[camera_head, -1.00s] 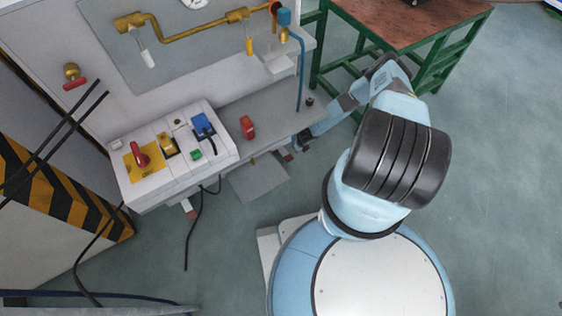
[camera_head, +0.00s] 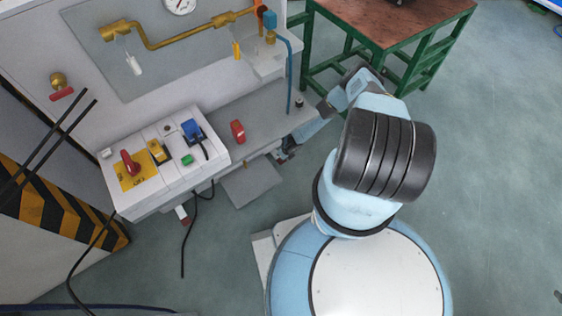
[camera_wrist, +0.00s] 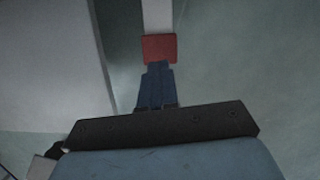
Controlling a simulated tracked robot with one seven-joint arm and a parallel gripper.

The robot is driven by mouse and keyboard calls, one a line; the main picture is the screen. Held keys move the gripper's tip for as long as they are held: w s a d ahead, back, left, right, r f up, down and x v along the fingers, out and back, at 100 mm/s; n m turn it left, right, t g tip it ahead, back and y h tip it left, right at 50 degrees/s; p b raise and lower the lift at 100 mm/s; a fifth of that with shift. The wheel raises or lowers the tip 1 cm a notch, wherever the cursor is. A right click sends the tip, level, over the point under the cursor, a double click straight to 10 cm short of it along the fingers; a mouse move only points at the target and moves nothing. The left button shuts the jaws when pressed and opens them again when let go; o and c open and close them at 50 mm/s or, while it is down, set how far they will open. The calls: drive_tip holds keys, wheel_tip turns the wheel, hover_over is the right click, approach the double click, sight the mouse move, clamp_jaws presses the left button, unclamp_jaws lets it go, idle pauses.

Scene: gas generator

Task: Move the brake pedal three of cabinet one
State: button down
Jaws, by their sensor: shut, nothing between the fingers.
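In the wrist view, a red pedal pad (camera_wrist: 159,48) hangs at the end of a white bar (camera_wrist: 157,15). My gripper (camera_wrist: 158,68) has its dark blue fingers together, with tips at the pad's lower edge. I cannot tell whether they touch it or sit just short of it. In the head view, my gripper (camera_head: 286,152) is low beside the cabinet (camera_head: 262,118), partly hidden by its edge and my arm. The pad at my gripper is not clear there.
A grey plate (camera_head: 252,183) is low in front of the cabinet. The control box (camera_head: 165,160) carries red, yellow, blue and green controls, with black cables hanging down. A green-framed table (camera_head: 385,30) stands behind my arm.

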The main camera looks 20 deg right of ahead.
drive_tip(key=shift+x, duration=1.85)
drive_tip(key=s, duration=0.1)
drive_tip(key=s+d+r, duration=0.1)
drive_tip(key=shift+s+d, duration=0.1)
drive_tip(key=shift+s, duration=0.25)
drive_tip(key=shift+r, duration=0.1)
drive_tip(key=v, duration=1.1)
drive_tip(key=shift+r, duration=0.35)
drive_tip(key=shift+s, duration=0.15)
